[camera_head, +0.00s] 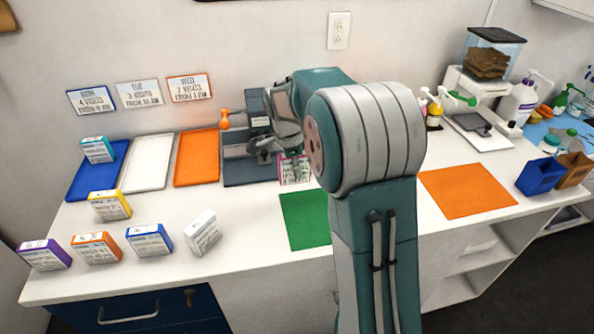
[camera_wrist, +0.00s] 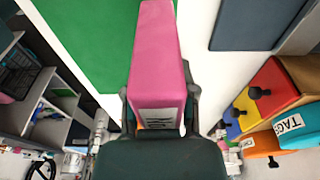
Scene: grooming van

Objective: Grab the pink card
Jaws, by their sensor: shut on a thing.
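The pink card (camera_head: 295,172) shows in the head view as a small white-faced, pink-edged piece with dark print, just beyond the green mat and partly hidden by my arm. In the wrist view the pink card (camera_wrist: 157,55) is a thick pink block with a white label at its near end, between my two fingers. My gripper (camera_wrist: 160,105) is shut on it, one finger along each side. In the head view my gripper (camera_head: 268,150) is partly hidden behind my own arm. I cannot tell if the card touches the table.
A green mat (camera_head: 305,219) lies in front and an orange mat (camera_head: 467,191) to the right. A grey stand (camera_head: 245,170) is close on the left. Blue (camera_head: 88,183), white (camera_head: 147,167) and orange (camera_head: 196,160) trays lie further left, with several small boxes around. Bottles and a dispenser stand right.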

